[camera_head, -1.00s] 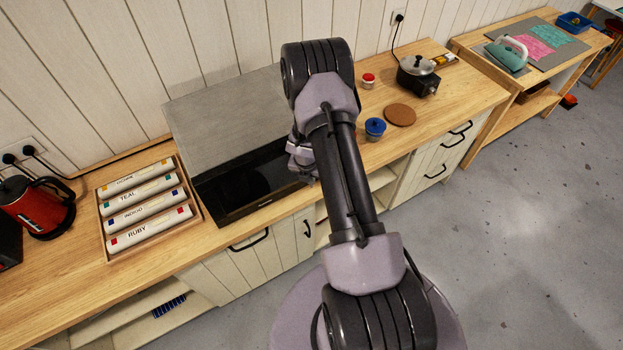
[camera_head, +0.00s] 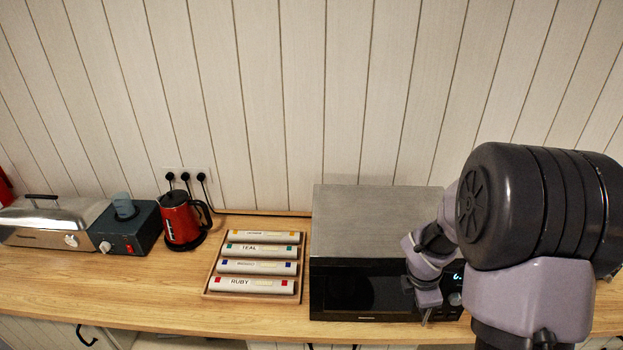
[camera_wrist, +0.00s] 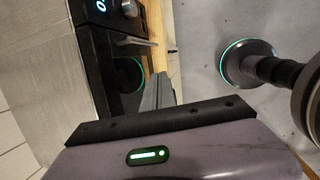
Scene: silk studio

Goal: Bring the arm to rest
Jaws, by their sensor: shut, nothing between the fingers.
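My arm fills the right side of the head view, bent. My gripper (camera_head: 426,317) hangs in front of the right part of the microwave's front, pointing down, with its fingertips near the counter's front edge. It is shut and empty. Whether it touches the microwave cannot be told. In the wrist view, the grey fingers (camera_wrist: 165,92) show only partly, beyond the purple wrist housing. The microwave front, with its knob and part of its display, lies to their left.
The microwave (camera_head: 368,222) stands on the wooden counter (camera_head: 150,292). Left of it are a tray (camera_head: 207,291) of labelled rolls, a red kettle (camera_head: 180,222), a dark teal device (camera_head: 142,232) and a silver lidded appliance (camera_head: 48,222). Grey floor (camera_wrist: 205,60) shows in the wrist view.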

